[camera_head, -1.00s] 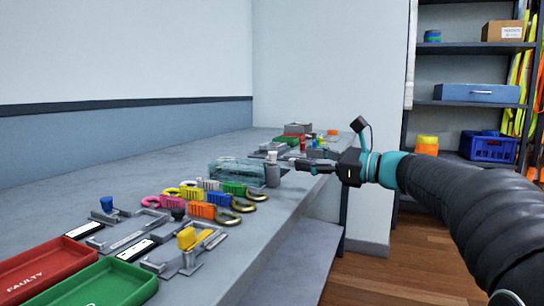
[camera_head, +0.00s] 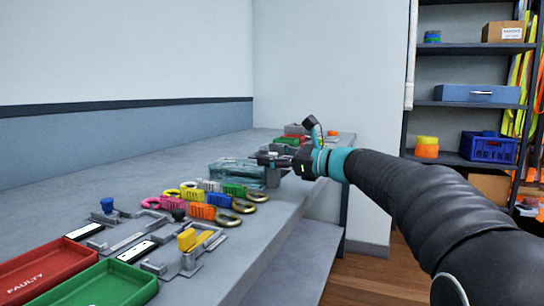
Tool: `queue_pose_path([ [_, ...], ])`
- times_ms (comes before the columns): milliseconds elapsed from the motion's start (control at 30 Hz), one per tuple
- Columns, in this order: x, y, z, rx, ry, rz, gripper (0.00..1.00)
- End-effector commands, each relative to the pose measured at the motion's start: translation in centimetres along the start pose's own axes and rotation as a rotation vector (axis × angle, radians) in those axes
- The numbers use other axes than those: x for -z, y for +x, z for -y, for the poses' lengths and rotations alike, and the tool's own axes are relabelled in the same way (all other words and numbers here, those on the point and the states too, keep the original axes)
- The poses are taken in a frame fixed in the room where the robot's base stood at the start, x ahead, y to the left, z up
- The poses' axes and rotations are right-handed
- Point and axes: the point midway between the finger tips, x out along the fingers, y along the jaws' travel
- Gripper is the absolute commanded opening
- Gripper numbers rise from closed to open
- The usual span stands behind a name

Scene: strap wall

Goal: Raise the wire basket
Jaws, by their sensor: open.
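A pale teal, see-through box (camera_head: 232,172) stands on the grey bench in mid-distance. I cannot make out at this size whether it is the wire basket or a tank around it. My gripper (camera_head: 266,160) is open, reaching in from the right over the box's right end. The fingers hide part of that end, and I cannot tell whether they touch anything.
Nearer are metal fixtures (camera_head: 190,252), a green tray (camera_head: 105,284) and a red FAULTY tray (camera_head: 45,268). More small items (camera_head: 293,137) stand behind my gripper. The bench (camera_head: 120,180) is clear on the left.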

Motion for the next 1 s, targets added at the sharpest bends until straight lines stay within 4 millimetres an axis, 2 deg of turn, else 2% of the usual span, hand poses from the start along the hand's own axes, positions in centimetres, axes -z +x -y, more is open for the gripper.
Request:
queue_pose_path([
  [33,0.0,0.0,0.0,0.0,0.0,0.0,0.42],
  [200,0.0,0.0,0.0,0.0,0.0,0.0,0.0],
  [467,-0.2,0.0,0.0,0.0,0.0,0.0,0.0],
  [800,-4.0,0.0,1.2,0.0,-0.001,0.001,0.0],
  [1000,-4.2,0.0,1.3,0.002,-0.002,0.003,0.0],
])
